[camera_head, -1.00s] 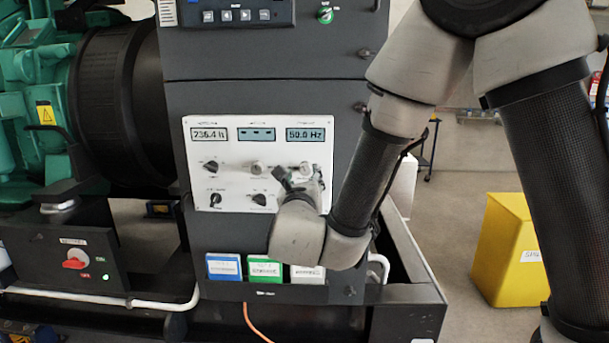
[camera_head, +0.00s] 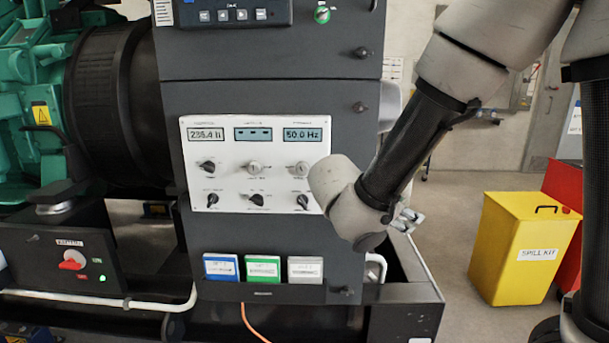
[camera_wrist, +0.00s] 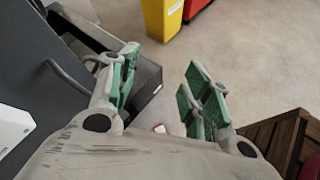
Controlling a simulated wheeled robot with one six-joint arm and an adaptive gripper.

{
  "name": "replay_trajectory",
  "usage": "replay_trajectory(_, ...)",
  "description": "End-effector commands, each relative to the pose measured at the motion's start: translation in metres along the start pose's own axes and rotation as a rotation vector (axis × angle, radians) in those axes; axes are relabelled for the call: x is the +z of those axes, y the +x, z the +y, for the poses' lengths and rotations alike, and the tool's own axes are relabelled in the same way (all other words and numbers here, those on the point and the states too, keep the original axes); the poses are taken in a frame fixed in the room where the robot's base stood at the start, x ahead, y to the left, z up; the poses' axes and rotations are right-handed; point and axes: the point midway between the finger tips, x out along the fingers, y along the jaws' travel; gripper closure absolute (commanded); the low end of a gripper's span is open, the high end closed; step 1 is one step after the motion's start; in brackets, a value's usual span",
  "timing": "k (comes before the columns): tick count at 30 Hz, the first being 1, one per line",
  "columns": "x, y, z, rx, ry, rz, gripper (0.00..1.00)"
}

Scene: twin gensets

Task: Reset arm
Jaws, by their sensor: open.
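My gripper (camera_wrist: 160,92) is open and empty in the wrist view, its green-padded fingers spread apart over the floor. In the head view my arm's wrist is in front of the right edge of the dark cabinet, and part of the gripper (camera_head: 407,218) shows to the right of it. The white control panel (camera_head: 230,180) on the cabinet has several black and light knobs and three displays. Its lower right corner is close to or behind my wrist.
A yellow spill kit bin (camera_head: 520,250) stands on the floor at right, with a red bin (camera_head: 567,205) behind it. The cabinet's dark base frame (camera_head: 410,290) juts out below my wrist. A wooden crate (camera_wrist: 275,135) is at right in the wrist view. Floor between is clear.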

Motion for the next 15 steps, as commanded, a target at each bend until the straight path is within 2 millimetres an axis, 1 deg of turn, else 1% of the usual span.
replay_trajectory(1, 0.02, 0.011, -0.03, -0.132, 0.172, 0.058, 0.51)
replay_trajectory(2, 0.028, 0.015, -0.05, -0.218, 0.282, 0.097, 0.51)
replay_trajectory(3, 0.036, 0.018, -0.077, -0.331, 0.435, 0.149, 0.51)
replay_trajectory(5, 0.044, 0.015, -0.113, -0.495, 0.676, 0.231, 0.51)
replay_trajectory(6, 0.048, 0.011, -0.132, -0.595, 0.836, 0.285, 0.51)
replay_trajectory(8, 0.052, 0.0, -0.154, -0.72, 1.062, 0.366, 0.51)
replay_trajectory(9, 0.055, -0.008, -0.164, -0.789, 1.203, 0.419, 0.51)
replay_trajectory(12, 0.069, -0.026, -0.179, -0.896, 1.506, 0.535, 0.51)
replay_trajectory(14, 0.082, -0.033, -0.186, -0.913, 1.643, 0.581, 0.51)
replay_trajectory(15, 0.091, -0.036, -0.19, -0.907, 1.715, 0.597, 0.51)
